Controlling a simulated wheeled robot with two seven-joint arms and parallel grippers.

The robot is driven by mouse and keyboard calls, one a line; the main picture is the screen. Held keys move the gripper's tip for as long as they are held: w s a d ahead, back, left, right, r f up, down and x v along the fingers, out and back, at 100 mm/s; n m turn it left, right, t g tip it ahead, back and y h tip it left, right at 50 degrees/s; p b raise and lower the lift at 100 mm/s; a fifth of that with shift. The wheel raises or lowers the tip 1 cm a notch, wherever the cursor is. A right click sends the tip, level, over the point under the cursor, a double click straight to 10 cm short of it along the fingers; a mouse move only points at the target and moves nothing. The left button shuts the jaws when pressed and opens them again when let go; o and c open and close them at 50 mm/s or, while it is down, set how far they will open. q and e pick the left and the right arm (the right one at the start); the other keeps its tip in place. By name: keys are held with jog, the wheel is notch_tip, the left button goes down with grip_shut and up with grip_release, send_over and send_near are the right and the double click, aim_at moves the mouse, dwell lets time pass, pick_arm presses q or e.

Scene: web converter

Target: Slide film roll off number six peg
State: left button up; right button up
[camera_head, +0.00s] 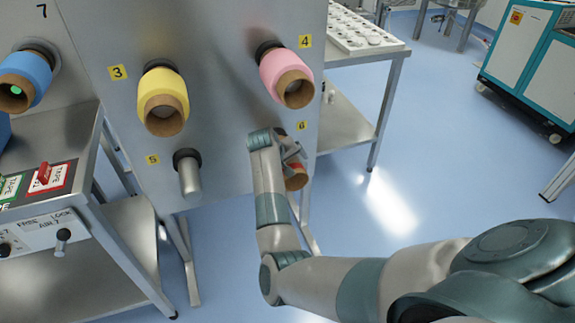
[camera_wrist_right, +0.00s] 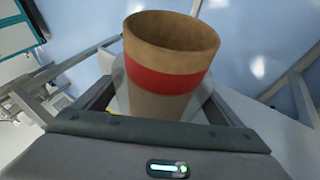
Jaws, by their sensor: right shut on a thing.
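The film roll at the number six label (camera_head: 301,126) is mostly hidden by my right arm in the head view; its brown core end (camera_head: 297,180) shows below the hand. In the right wrist view the roll (camera_wrist_right: 168,65) is a brown cardboard tube with a red band, its open end facing up in the picture. My right gripper (camera_head: 289,160) is shut on the roll, with a finger on either side of it. Peg six itself is hidden, so I cannot tell how far along it the roll sits. My left gripper is not in view.
The metal panel (camera_head: 215,80) also carries a yellow roll (camera_head: 161,88), a pink roll (camera_head: 282,69), a blue roll (camera_head: 34,70) and bare peg five (camera_head: 189,175). A control bench (camera_head: 110,230) stands at left. Open blue floor (camera_head: 410,130) lies to the right.

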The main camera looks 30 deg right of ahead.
jog(key=shift+r, duration=0.1)
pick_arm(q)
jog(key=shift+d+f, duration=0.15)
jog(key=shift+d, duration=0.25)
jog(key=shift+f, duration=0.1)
pick_arm(e)
jog(key=shift+r, duration=0.15)
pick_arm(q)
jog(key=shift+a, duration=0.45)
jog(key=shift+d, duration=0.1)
